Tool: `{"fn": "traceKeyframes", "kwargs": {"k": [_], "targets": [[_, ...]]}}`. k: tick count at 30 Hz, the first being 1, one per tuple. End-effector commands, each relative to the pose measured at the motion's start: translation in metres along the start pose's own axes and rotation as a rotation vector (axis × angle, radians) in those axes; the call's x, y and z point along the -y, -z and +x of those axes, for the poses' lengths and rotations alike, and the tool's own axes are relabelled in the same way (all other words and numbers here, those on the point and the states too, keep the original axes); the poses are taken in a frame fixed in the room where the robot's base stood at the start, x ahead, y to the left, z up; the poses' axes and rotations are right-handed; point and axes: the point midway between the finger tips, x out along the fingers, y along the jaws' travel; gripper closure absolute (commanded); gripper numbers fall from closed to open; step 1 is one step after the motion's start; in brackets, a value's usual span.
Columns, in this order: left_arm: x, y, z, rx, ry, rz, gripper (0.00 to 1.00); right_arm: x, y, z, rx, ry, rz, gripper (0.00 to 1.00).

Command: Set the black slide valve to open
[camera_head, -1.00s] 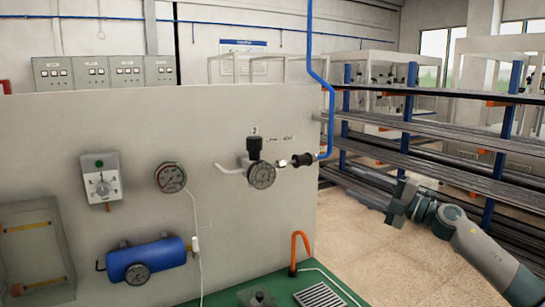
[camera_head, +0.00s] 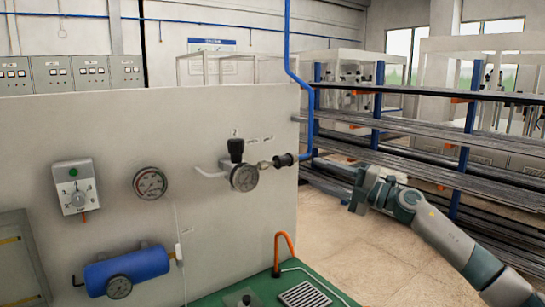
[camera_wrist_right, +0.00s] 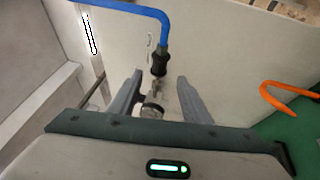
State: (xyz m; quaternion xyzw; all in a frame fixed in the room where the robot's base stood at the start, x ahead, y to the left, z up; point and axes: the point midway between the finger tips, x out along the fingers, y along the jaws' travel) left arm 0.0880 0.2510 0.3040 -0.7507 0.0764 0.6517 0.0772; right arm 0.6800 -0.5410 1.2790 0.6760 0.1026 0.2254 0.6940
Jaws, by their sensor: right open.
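The black slide valve (camera_head: 284,160) is a small ribbed black sleeve. It sits in the line between the silver fitting beside the round gauge (camera_head: 244,177) and the blue hose, at the right edge of the grey panel. In the right wrist view the black valve (camera_wrist_right: 160,62) shows ahead, just beyond the gap between my fingertips. My right gripper (camera_head: 354,190) is to the right of the valve in the head view, apart from it. In the wrist view its two fingers (camera_wrist_right: 160,84) are spread, with nothing held. My left gripper is not in view.
The blue hose (camera_head: 300,75) rises from the valve. An orange bent pipe (camera_head: 284,242) stands on the green bench (camera_head: 215,301) below. A black-knobbed regulator (camera_head: 236,149) is left of the valve. Racks (camera_head: 420,155) stand behind my right arm.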

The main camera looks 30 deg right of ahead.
Motion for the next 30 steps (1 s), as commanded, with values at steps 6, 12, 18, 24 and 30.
{"fn": "traceKeyframes", "kwargs": {"k": [6,12,18,24,30], "targets": [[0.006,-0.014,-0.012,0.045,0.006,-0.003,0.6,-0.005,0.001,0.022,-0.001,-0.003,0.0,0.56],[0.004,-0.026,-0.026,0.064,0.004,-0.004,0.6,-0.005,0.001,0.048,-0.002,-0.003,-0.001,0.56],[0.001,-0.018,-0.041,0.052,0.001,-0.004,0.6,-0.006,0.001,0.078,-0.002,-0.002,0.0,0.56],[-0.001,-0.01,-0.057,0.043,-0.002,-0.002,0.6,-0.006,0.001,0.114,-0.002,-0.003,0.001,0.56],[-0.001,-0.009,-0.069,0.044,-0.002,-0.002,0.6,-0.004,0.001,0.144,-0.002,-0.002,0.002,0.56]]}}
